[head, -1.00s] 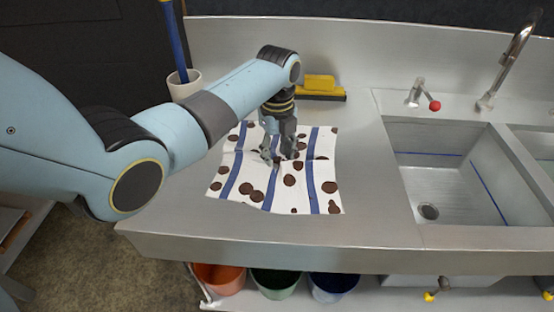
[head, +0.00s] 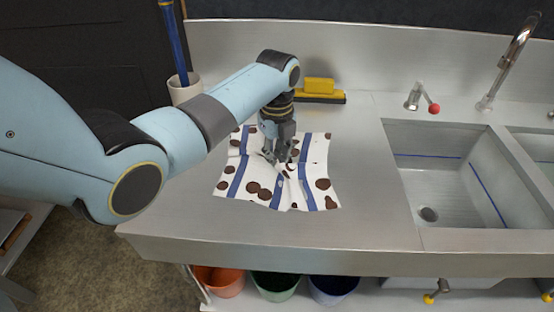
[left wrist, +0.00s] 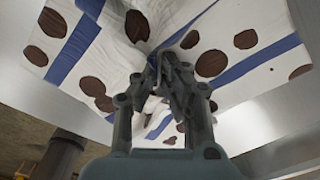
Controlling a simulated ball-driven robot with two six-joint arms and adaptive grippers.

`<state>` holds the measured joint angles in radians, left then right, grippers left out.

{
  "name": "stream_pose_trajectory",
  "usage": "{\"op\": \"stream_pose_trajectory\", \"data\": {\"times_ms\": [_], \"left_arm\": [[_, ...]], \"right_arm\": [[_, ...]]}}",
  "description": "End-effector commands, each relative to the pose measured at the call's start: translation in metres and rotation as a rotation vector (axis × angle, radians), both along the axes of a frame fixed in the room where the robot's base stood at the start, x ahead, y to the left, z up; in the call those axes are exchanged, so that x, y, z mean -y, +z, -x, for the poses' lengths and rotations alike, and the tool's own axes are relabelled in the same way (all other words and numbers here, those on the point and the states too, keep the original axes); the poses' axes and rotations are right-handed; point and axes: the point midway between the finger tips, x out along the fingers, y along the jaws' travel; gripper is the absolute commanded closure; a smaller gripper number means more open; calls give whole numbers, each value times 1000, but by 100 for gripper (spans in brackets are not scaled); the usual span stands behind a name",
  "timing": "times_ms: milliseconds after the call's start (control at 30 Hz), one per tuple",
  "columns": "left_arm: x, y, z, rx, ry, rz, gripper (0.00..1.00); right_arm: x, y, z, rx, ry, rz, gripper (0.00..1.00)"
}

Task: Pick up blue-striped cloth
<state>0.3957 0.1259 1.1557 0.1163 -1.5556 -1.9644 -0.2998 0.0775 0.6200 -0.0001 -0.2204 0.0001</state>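The cloth (head: 240,178) is white with blue stripes and brown round spots. It lies on the steel counter left of the sinks, its middle drawn up into folds under my left gripper (head: 277,158). In the left wrist view, the fingertips of the left gripper (left wrist: 168,62) are close together, with the gathered cloth (left wrist: 120,50) pinched at them. The outer parts of the cloth still spread over the counter. The fingers hide part of the pinched fold. My right gripper is not in view.
A yellow sponge (head: 319,86) and a yellow-and-black tool (head: 322,97) lie behind the cloth. A white cup (head: 185,90) holds a blue-handled tool. A sink (head: 445,175) is at right. Orange (head: 220,281), green (head: 275,285) and blue (head: 333,287) buckets stand below the counter.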

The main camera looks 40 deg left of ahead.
Motion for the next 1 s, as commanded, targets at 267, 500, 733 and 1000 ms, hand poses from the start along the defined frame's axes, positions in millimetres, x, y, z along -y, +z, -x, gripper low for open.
{"op": "stream_pose_trajectory", "data": {"times_ms": [267, 500, 733, 1000], "left_arm": [[0, 60, 1, -2, 0, 0, 100], [0, 104, -2, 8, -1, 0, 100], [0, 118, -1, 1, -1, -1, 100], [0, 137, -3, 9, -1, -1, 100]], "right_arm": [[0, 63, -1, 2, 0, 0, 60], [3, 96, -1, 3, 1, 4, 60], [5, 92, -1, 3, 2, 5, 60], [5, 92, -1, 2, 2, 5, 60]]}}
